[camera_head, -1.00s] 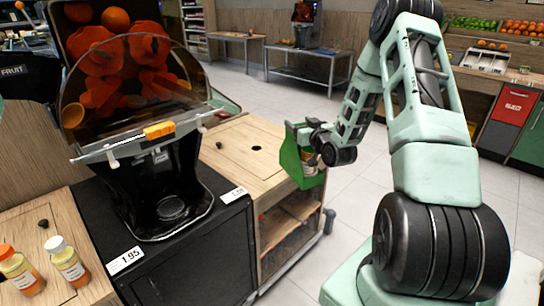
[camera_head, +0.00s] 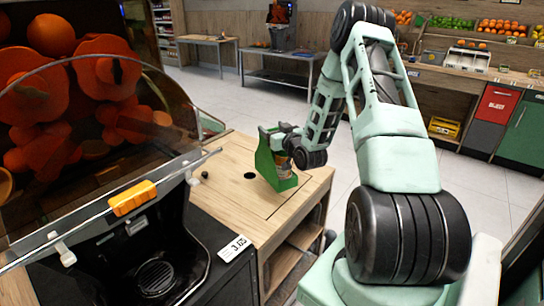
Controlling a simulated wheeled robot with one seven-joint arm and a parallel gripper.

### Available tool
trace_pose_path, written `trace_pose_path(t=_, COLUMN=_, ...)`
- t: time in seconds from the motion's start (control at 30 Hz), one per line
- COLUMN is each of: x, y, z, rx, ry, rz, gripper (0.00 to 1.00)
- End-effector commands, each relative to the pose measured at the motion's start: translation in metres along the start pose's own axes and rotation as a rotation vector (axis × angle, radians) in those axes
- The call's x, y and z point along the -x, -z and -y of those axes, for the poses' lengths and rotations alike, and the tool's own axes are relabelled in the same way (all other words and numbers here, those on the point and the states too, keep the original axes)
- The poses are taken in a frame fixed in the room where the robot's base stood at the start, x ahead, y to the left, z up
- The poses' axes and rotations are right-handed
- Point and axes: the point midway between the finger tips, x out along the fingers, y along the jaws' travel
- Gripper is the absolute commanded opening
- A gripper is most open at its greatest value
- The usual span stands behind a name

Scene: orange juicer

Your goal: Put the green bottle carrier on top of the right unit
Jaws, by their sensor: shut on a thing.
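The green bottle carrier (camera_head: 266,160) is an open-sided holder with a bottle (camera_head: 282,164) of orange-brown content in it. My gripper (camera_head: 287,143) is shut on the carrier's upper part, at its right side. The carrier is upright over the wooden top of the right unit (camera_head: 225,160), near its right edge. Its base looks at or just above the top; I cannot tell whether it touches. My arm's last links partly hide the carrier's right side.
The juicer (camera_head: 130,200) with its clear cover stands at the left on a black cabinet with a price tag (camera_head: 235,248). The wooden top has a dark round hole (camera_head: 250,176) and a small dark knob (camera_head: 204,175). Open floor lies behind; fruit shelves stand at the back right.

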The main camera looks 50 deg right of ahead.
Motion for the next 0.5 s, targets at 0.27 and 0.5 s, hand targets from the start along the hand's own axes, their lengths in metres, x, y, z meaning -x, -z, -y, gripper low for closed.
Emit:
trace_pose_path(t=0.27, x=0.000, y=-0.026, z=0.000, rx=-0.001, ry=0.000, rz=-0.002, gripper=0.23)
trace_pose_path(t=0.5, x=0.000, y=-0.057, z=0.000, rx=-0.001, ry=0.000, rz=-0.002, gripper=0.23)
